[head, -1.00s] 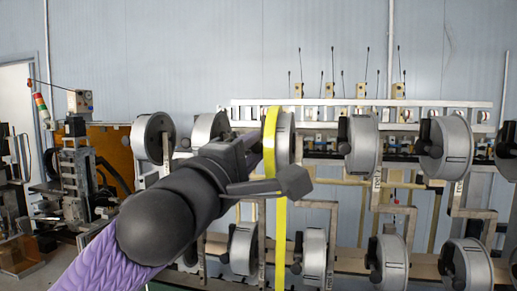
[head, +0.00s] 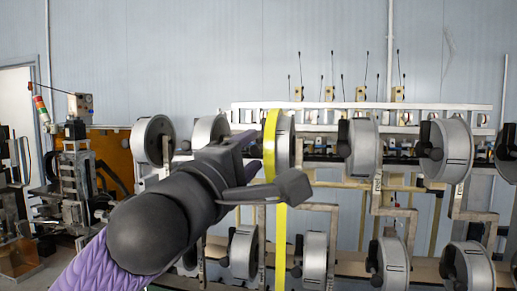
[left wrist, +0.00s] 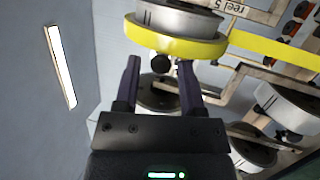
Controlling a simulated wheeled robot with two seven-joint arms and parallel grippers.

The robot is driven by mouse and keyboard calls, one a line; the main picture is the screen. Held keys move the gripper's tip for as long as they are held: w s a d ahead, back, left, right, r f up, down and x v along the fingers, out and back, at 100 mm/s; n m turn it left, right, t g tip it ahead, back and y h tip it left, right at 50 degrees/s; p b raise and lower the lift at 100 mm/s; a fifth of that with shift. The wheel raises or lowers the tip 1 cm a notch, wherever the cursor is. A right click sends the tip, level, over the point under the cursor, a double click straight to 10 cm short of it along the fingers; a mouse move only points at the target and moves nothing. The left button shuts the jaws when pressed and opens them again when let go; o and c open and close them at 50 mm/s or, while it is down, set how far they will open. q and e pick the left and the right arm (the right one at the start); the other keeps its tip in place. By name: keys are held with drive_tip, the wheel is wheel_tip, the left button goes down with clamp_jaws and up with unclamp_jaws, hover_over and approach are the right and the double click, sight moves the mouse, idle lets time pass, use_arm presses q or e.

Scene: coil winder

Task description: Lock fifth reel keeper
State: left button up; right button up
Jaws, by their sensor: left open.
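The fifth reel (left wrist: 180,18), marked "reel 5" on its bracket, is a silver drum with yellow tape around it. It fills the top of the left wrist view. In the head view the yellow-taped reel (head: 284,140) is partly behind my left gripper (head: 252,150). My left gripper (left wrist: 158,64) is open, its two dark fingers pointing at the reel's near face. A round black knob, seemingly the keeper (left wrist: 160,65), shows between the fingertips. I cannot tell whether the fingers touch it. In the head view the keeper is hidden. My right gripper is not in view.
Other silver reels stand close by: one to the left (head: 209,131), one to the right (head: 364,148), and several below. Yellow tape (head: 281,235) hangs down from the fifth reel. Metal brackets (head: 378,190) stand between the reels.

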use_arm(q)
drive_tip(key=shift+s, duration=0.1)
drive_tip(key=shift+s+a, duration=0.25)
drive_tip(key=shift+s, duration=0.05)
drive_tip(key=s+a+b, duration=0.1)
drive_tip(key=s+a, duration=0.2)
drive_tip(key=s, duration=0.2)
drive_tip(key=shift+s+a, duration=0.15)
drive_tip(key=shift+a, duration=0.2)
